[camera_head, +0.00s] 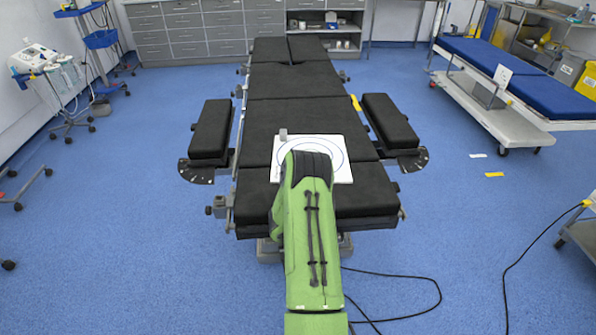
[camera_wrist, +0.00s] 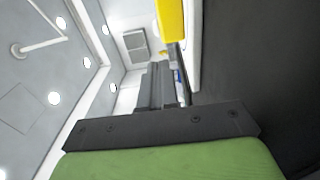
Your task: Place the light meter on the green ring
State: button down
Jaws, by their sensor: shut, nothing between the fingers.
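A white board (camera_head: 342,174) lies on the black operating table, with a thin dark ring outline (camera_head: 338,149) on it. My green arm covers its lower left part, and I cannot make out a green colour. A small yellow object (camera_head: 355,102) is at the table's right edge, beyond the board; I cannot tell if it is the light meter. A yellow object (camera_wrist: 171,20) is also near the top of the wrist view.
A small grey block (camera_head: 283,134) shows at the board's upper left corner; I cannot tell what it is. The operating table (camera_head: 290,85) is largely bare beyond the board. Padded arm rests (camera_head: 211,129) and (camera_head: 390,121) flank it. Black cables (camera_head: 400,277) lie on the floor at right.

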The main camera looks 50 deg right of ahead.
jog(key=shift+r+p+x, duration=0.2)
jog(key=shift+p+x, duration=0.3)
jog(key=shift+x, duration=0.6)
jog(key=d+p, duration=0.1)
jog(key=d, duration=0.1)
jog(key=shift+s+d+f, duration=0.1)
jog(key=shift+d, duration=0.2)
jog(key=shift+d+f, duration=0.1)
jog(key=shift+d, duration=0.55)
